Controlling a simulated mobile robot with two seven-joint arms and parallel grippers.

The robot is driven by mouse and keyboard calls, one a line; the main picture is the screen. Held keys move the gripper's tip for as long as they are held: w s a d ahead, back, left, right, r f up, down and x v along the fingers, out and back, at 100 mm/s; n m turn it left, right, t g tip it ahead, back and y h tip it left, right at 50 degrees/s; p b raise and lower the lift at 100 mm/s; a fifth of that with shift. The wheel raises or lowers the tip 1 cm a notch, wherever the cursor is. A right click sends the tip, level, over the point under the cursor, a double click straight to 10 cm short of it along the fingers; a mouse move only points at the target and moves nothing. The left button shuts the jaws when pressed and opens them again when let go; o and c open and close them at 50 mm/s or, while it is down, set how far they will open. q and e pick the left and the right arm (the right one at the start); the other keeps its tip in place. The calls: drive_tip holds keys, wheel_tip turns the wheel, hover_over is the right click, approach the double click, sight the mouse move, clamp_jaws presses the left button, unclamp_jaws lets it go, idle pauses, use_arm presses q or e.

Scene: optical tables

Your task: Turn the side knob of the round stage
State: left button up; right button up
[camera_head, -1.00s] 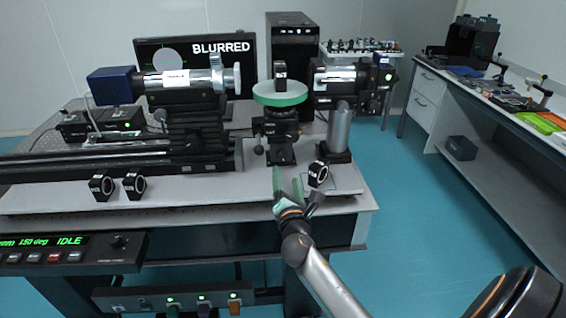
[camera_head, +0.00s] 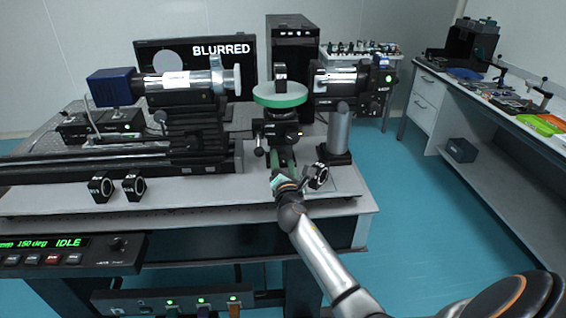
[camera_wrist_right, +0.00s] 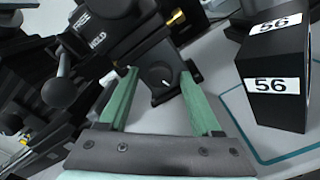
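The round stage (camera_head: 280,96) has a pale disc top with a green rim and carries a small black block. It stands on a black post mount at the middle of the table. A dark ball-ended knob (camera_head: 258,151) sticks out at the mount's left side; a black ball on a stem also shows in the right wrist view (camera_wrist_right: 60,92). My right gripper (camera_head: 283,158) is in front of the mount's foot. Its green fingers (camera_wrist_right: 160,74) are apart, with nothing held between them, and the ball lies left of them. My left gripper is out of view.
A black ring mount (camera_head: 318,176) stands close right of my right gripper; a black block labelled 56 (camera_wrist_right: 275,80) is near the right finger. A metal cylinder (camera_head: 339,130) stands behind. Two ring mounts (camera_head: 117,187) sit on the left. A screen (camera_head: 220,48) reads BLURRED.

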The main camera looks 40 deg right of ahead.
clamp_jaws()
drive_tip(key=shift+n+p, duration=0.35)
drive_tip(key=shift+n, duration=0.15)
drive_tip(key=shift+o, duration=0.6)
unclamp_jaws()
drive_tip(key=v, duration=1.2)
drive_tip(key=shift+s+a, duration=0.2)
drive_tip(key=shift+s, duration=0.05)
